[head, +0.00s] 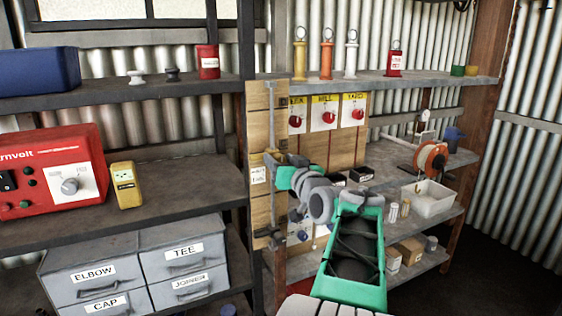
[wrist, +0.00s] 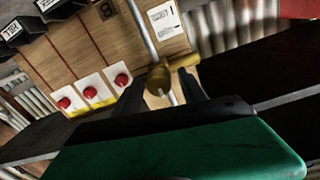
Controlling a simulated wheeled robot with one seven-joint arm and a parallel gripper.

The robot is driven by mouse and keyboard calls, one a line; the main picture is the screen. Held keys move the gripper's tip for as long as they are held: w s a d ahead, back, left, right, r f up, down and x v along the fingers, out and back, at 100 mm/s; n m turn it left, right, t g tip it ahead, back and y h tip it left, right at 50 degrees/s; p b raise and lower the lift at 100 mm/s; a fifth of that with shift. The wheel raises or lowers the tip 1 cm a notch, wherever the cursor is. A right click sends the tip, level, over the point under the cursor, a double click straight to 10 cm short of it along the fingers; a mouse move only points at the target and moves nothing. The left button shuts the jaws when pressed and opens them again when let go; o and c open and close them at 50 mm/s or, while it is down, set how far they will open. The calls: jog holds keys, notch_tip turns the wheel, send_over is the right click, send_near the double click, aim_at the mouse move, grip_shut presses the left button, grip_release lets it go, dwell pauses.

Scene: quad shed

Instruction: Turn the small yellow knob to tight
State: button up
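A small yellow-brass knob (wrist: 158,78) sits on a grey pipe against the wooden board, seen in the wrist view. My gripper (wrist: 164,87) has its two dark fingers apart, one on each side of the knob. I see no clear contact between the fingers and the knob. My gripper and arm hide part of the pipe there, and any marking for tight is not readable.
A wooden panel (head: 315,150) with several red knobs on labelled plates stands right of the pipe. A yellow meter (head: 126,186) and a red power unit (head: 45,165) stand on the left shelf. A white bin (head: 430,200) and an orange reel (head: 430,160) lie to the right.

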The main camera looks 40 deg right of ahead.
grip_shut()
dwell(0.3)
jog(key=shift+m, duration=0.3)
jog(key=m+p, duration=0.1)
jog(key=m, duration=0.2)
jog(key=shift+r+m+p, duration=0.1)
jog(key=shift+m+p, duration=0.2)
jog(key=shift+m, duration=0.1)
jog(key=m+p, duration=0.2)
jog(key=m, duration=0.2)
jog(key=shift+d+p, duration=0.1)
jog(key=shift+p, duration=0.2)
jog(key=m+p, duration=0.5)
jog(key=m, duration=0.1)
jog(key=shift+m+y+p, duration=0.4)
jog(key=shift+m+p, duration=0.95)
jog(key=shift+m, duration=0.25)
jog(key=shift+f, duration=0.2)
